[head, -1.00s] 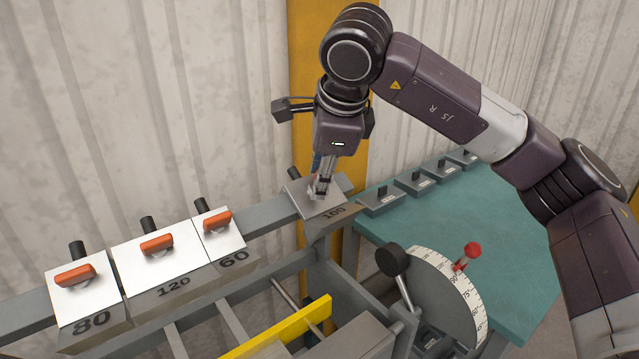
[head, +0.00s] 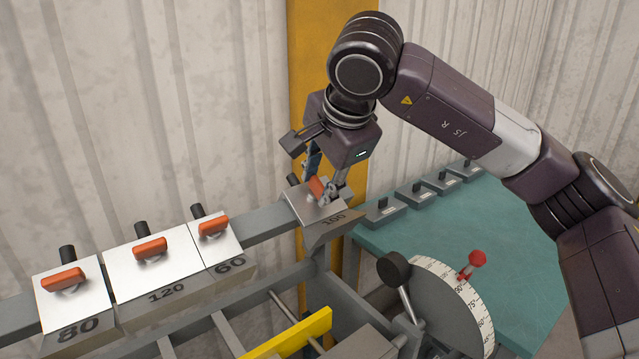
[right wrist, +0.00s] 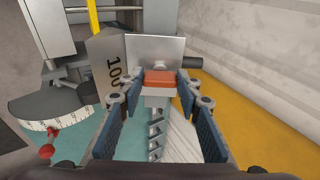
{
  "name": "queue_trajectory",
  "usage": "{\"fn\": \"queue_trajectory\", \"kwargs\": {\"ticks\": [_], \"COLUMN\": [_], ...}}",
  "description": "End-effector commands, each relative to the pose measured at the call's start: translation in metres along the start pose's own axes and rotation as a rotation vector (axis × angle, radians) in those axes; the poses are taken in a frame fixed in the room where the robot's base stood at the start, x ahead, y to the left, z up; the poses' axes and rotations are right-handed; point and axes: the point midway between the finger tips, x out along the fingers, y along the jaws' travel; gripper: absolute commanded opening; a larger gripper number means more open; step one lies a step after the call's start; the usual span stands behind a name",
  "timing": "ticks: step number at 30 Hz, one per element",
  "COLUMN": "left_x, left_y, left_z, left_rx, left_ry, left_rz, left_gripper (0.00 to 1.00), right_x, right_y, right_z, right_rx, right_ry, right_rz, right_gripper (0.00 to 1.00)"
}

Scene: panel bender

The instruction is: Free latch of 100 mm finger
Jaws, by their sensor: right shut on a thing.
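The 100 mm finger (head: 306,211) is a grey block with a bright plate, marked 100, on the right part of the beam. Its orange latch (head: 315,186) lies turned across the line of the other latches. My right gripper (head: 319,191) comes down from above and is shut on this latch, one finger on each side. In the right wrist view the latch (right wrist: 159,78) sits between the two fingertips, in front of the finger's plate (right wrist: 155,50). The fingers partly cover the latch in the head view. My left gripper is not in view.
Fingers marked 80 (head: 85,289), 120 (head: 160,268) and 60 (head: 221,245) sit further left on the beam, latches along it. A teal table (head: 515,225) with several small grey blocks stands right. A dial (head: 440,295) with a red knob and a black-knobbed lever are in front.

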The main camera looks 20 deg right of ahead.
Motion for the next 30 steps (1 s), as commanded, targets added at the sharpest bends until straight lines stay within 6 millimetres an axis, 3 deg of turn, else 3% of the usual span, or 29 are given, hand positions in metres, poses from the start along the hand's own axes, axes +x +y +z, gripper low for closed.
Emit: {"fn": "queue_trajectory", "kwargs": {"ticks": [11, 12, 17, 26, 30], "left_x": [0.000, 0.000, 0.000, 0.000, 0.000], "left_y": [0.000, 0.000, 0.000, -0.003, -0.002], "left_z": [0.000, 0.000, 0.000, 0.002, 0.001], "left_rx": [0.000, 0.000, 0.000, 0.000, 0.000], "left_ry": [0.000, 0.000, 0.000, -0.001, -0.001], "left_rz": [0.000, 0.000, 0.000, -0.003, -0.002], "left_gripper": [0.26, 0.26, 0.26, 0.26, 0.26], "right_x": [-0.002, -0.002, -0.001, -0.002, -0.017], "right_y": [-0.002, -0.002, -0.001, -0.001, -0.001], "right_z": [0.000, 0.000, 0.000, 0.000, 0.000], "right_rx": [-0.007, -0.007, -0.006, -0.006, -0.006], "right_ry": [0.000, 0.000, 0.000, 0.000, 0.000], "right_rz": [-0.006, -0.006, -0.005, -0.003, -0.004], "right_gripper": [0.07, 0.33, 0.49, 0.49, 0.49]}}
